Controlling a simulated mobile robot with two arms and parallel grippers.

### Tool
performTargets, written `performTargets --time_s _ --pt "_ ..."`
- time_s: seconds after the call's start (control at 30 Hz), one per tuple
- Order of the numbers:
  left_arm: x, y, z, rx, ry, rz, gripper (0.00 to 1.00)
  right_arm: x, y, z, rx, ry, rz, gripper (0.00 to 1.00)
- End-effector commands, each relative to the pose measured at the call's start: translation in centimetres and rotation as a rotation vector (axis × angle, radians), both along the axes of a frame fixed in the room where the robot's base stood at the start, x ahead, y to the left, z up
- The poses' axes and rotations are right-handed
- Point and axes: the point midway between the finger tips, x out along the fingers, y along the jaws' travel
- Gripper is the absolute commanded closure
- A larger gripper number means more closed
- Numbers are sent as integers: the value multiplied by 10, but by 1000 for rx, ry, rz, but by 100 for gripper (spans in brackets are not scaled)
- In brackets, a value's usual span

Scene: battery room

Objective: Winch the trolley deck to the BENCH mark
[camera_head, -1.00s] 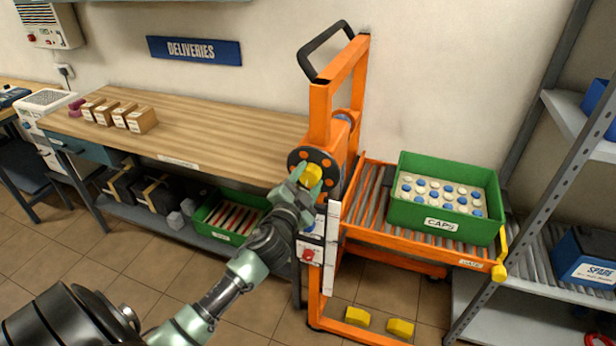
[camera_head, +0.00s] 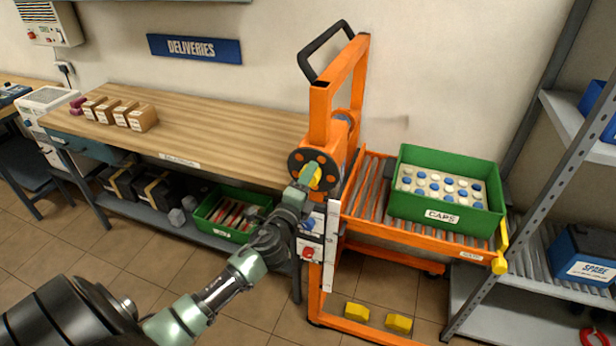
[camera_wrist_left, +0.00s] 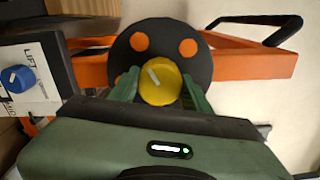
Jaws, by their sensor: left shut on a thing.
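The orange trolley (camera_head: 323,105) stands at the right end of the bench (camera_head: 215,125). Its roller deck (camera_head: 372,190) carries a green CAPS crate (camera_head: 443,216) and is lower than the bench top. My left gripper (camera_head: 313,180) is shut on the yellow knob (camera_head: 317,176) of the dark winch wheel (camera_head: 298,160). In the left wrist view, the fingers (camera_wrist_left: 160,90) close around both sides of the yellow knob (camera_wrist_left: 160,82), in front of the wheel (camera_wrist_left: 158,45). A white strip (camera_head: 331,245) runs down the mast; I cannot read a BENCH mark. My right gripper is not in view.
A control box (camera_head: 310,240) with a blue knob and a red button sits beside the mast. A grey rack (camera_head: 540,180) with blue batteries stands at right. Several small boxes (camera_head: 142,118) stand at the bench's left; its right part is clear.

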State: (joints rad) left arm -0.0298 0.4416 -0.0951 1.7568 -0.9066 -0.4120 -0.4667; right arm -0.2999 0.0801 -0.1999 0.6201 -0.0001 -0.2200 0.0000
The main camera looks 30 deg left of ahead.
Motion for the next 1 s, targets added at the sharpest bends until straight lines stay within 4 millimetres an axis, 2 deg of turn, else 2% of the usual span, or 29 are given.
performTargets --time_s 1.0 --pt "-1 0 0 941 230 -4 93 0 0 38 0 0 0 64"
